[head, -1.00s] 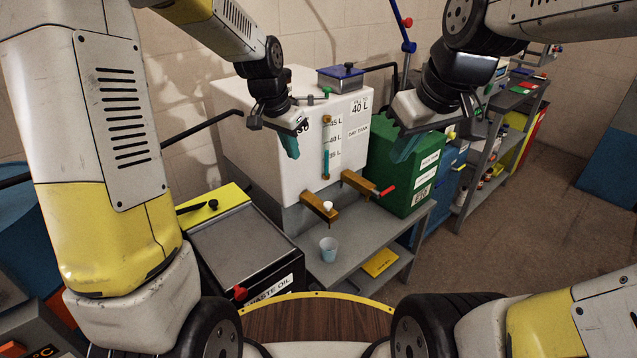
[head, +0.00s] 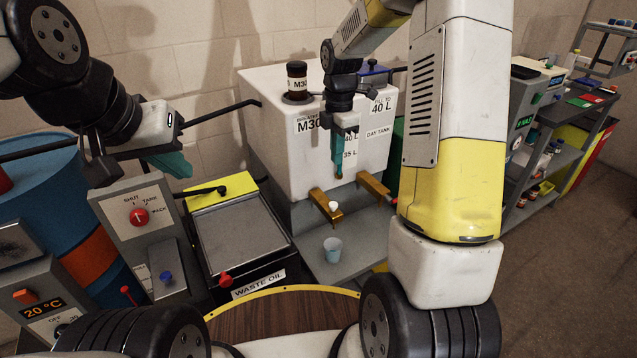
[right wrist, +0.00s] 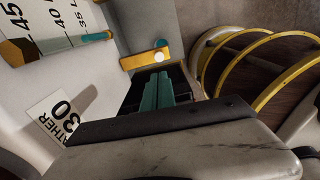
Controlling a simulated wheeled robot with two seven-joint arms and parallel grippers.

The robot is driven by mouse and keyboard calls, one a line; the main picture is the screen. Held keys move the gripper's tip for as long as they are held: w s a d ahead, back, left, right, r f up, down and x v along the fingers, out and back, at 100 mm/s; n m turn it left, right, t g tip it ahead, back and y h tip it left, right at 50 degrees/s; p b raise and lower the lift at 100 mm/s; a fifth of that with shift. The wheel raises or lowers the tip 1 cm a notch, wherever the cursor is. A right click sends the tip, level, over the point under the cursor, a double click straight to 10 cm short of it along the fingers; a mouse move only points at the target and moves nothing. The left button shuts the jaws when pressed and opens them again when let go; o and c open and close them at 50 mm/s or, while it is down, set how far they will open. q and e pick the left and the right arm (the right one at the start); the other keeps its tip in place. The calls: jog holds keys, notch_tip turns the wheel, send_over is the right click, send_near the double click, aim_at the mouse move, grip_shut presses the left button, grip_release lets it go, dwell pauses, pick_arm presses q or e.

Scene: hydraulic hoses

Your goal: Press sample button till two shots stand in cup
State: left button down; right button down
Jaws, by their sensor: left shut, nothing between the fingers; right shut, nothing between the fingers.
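The white sample button (head: 333,206) tops the left brass tap (head: 327,215) on the front of the white day tank (head: 272,138). In the right wrist view the button (right wrist: 159,56) shows on the brass tap (right wrist: 143,60), just beyond my fingertips. A small light-blue cup (head: 333,246) stands upright under that tap; its fill cannot be made out. My right gripper (head: 338,158) is shut and empty, pointing down above the button, apart from it, and partly covers the sight glass. Its shut fingers also show in the right wrist view (right wrist: 158,91). My left gripper (head: 178,164) is shut and empty, off to the left.
A waste oil tray (head: 238,240) stands left of the cup's shelf. A control box with a red knob (head: 139,217) and a blue drum (head: 45,185) are further left. A second brass tap (head: 373,186) sits right of the first. My right arm hides the green box's area.

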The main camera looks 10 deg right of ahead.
aim_at(334, 204)
jog(key=shift+w+a+f+n, duration=0.1)
jog(key=shift+w+f+n, duration=0.1)
jog(key=shift+f+n, duration=0.1)
notch_tip(334, 204, down, 14)
dwell(0.7)
